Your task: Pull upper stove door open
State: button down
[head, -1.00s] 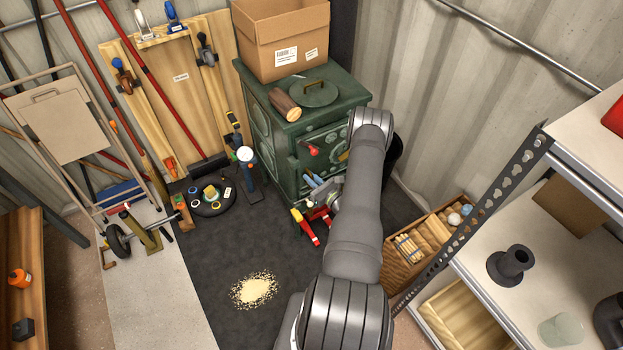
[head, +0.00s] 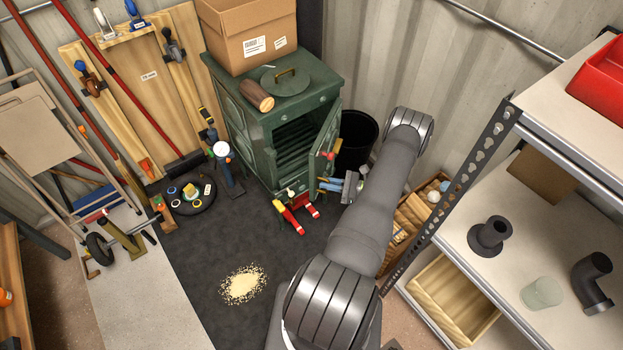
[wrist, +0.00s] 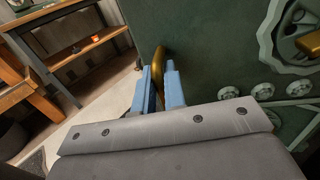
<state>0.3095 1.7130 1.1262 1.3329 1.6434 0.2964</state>
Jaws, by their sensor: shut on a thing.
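The green stove (head: 263,125) stands against the back wall. Its upper door (head: 326,140) is swung open to the right, and the dark, ribbed inside shows. My gripper (head: 332,185) is at the open door's near edge, with blue fingers. In the wrist view, the fingers of my gripper (wrist: 158,88) are shut around a curved brass handle (wrist: 158,62). The green door face (wrist: 215,50) fills the right of that view. In the head view the held handle cannot be made out clearly.
A cardboard box (head: 247,35) and a log (head: 257,95) lie on the stove top. A black bucket (head: 357,140) stands right of the door. Red-handled tools (head: 296,215) lie in front. A shelf rack (head: 540,205) bounds the right.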

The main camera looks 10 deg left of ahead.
jog(key=w+d+n+g, duration=0.3)
jog(key=w+d+g, duration=0.1)
jog(key=d, duration=1.1)
jog(key=shift+w, duration=0.15)
jog(key=shift+w+r, duration=0.1)
jog(key=shift+r, duration=0.05)
jog(key=c, duration=1.8)
grip_release()
jog(key=shift+o, duration=0.8)
jog(key=shift+a, duration=0.1)
